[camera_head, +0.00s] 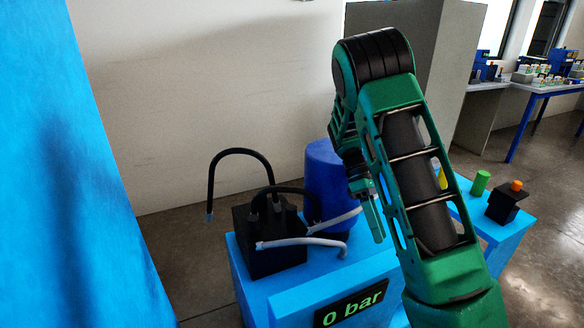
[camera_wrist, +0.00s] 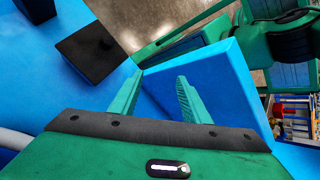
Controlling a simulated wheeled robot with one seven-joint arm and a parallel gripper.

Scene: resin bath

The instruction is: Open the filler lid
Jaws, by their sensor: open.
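My gripper (camera_head: 374,218) hangs in front of the blue cylinder (camera_head: 325,170), above the bright blue bench (camera_head: 290,285). In the wrist view the two green fingers of my gripper (camera_wrist: 157,97) are apart with nothing held between them. I cannot make out for certain which part is the filler lid. A black square block (camera_wrist: 92,52) shows on the blue surface at the upper left of the wrist view, apart from the fingers. A blue slanted panel (camera_wrist: 215,85) lies beyond the right finger. My arm hides part of the bench in the head view.
A black box (camera_head: 268,240) with dark hoses and pale pipes (camera_head: 300,242) stands left of my gripper. A display (camera_head: 352,303) reads 0 bar. A green cylinder (camera_head: 480,183) and a black box with an orange knob (camera_head: 505,203) stand at right. A blue wall (camera_head: 90,180) fills the left.

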